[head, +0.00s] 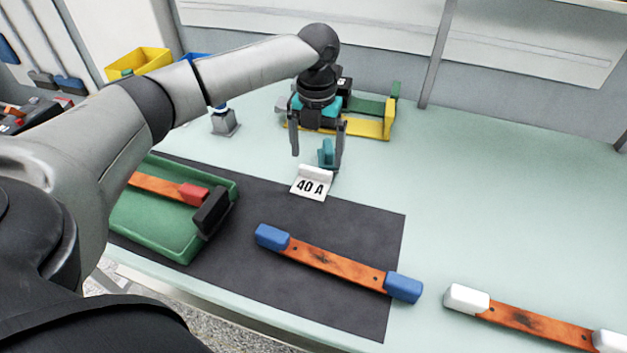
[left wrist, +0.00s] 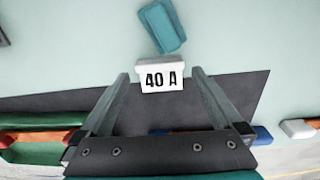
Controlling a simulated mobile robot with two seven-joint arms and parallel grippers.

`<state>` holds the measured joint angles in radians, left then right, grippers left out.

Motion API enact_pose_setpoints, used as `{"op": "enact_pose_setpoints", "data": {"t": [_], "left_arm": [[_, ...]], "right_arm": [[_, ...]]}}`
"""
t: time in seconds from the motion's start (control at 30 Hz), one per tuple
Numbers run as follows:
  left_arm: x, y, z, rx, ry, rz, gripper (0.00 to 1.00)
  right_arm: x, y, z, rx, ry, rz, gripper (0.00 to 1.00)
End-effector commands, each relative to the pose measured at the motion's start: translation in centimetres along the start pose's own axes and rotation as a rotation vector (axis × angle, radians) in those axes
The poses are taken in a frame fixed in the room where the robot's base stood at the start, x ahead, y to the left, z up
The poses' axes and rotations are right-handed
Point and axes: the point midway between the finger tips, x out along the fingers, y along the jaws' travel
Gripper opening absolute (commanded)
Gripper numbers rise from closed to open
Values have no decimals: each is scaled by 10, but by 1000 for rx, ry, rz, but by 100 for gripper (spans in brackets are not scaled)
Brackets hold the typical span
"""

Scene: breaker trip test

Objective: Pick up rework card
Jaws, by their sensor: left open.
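A small white card marked "40 A" (head: 311,186) stands at the back edge of the dark mat (head: 360,225); no lettering saying rework is readable on any card. The "40 A" card also shows in the left wrist view (left wrist: 162,78), centred between the fingertips in the picture. My left gripper (head: 318,152) is open and empty, pointing down above the table near the card. A teal block (head: 326,154) lies just behind the card, partly covered by a finger in the head view; it is clear in the left wrist view (left wrist: 162,27). My right gripper is not in view.
A green tray (head: 172,246) holds an orange bar with red and black ends. A blue-ended bar (head: 335,266) lies on the mat, and a white-ended bar (head: 535,323) at right. A yellow and green fixture (head: 370,124) stands behind the gripper.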

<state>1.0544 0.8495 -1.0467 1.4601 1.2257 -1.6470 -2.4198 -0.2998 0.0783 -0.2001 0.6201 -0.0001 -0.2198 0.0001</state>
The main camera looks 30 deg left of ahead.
Motion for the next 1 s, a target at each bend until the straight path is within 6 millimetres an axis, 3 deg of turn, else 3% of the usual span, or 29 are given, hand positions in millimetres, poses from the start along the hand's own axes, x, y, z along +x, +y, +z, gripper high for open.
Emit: {"op": "enact_pose_setpoints", "data": {"t": [0.27, 0.53, 1.0], "left_arm": [[42, 1, -10, 0, 3, 1, 100], [44, 1, -9, 1, 1, 1, 99], [44, 1, -9, 1, 1, 1, 46]], "right_arm": [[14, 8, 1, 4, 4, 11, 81], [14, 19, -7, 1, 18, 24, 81], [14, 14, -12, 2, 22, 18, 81]]}}
